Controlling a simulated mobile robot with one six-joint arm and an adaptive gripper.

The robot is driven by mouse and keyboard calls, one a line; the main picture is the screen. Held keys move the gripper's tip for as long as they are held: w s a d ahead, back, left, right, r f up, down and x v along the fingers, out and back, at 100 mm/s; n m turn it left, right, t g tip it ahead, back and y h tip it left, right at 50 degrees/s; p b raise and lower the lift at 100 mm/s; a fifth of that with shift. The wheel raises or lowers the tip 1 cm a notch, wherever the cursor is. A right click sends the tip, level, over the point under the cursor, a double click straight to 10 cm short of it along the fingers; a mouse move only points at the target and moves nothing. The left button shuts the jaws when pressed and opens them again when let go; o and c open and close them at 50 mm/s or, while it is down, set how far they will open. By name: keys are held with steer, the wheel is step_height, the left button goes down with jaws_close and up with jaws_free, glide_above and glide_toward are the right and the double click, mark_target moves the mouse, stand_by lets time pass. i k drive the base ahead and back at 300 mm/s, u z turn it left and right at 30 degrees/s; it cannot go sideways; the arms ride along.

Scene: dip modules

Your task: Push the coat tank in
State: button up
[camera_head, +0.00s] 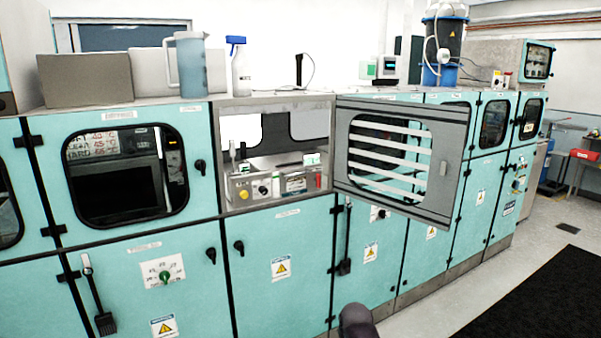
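A metal unit (270,184) with small knobs and labels on its front sits in the open compartment in the middle of the machine row. It may be the coat tank, but I cannot read a label that says so. How far it stands out cannot be told from this view. The compartment's windowed door (452,150) is swung open to the right. My gripper is not clearly in view; a dark rounded part at the bottom edge, right of centre, may belong to my arm.
The open door juts out in front of the right-hand cabinets. A closed windowed door (199,205) is left of the opening. A blue jug (191,66) and a spray bottle (240,72) stand on top. Floor (500,255) is free at the right, beside a black mat (545,312).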

mark_target(274, 179)
steer(key=z, duration=0.25)
steer(key=i, duration=0.9)
steer(key=z, duration=0.55)
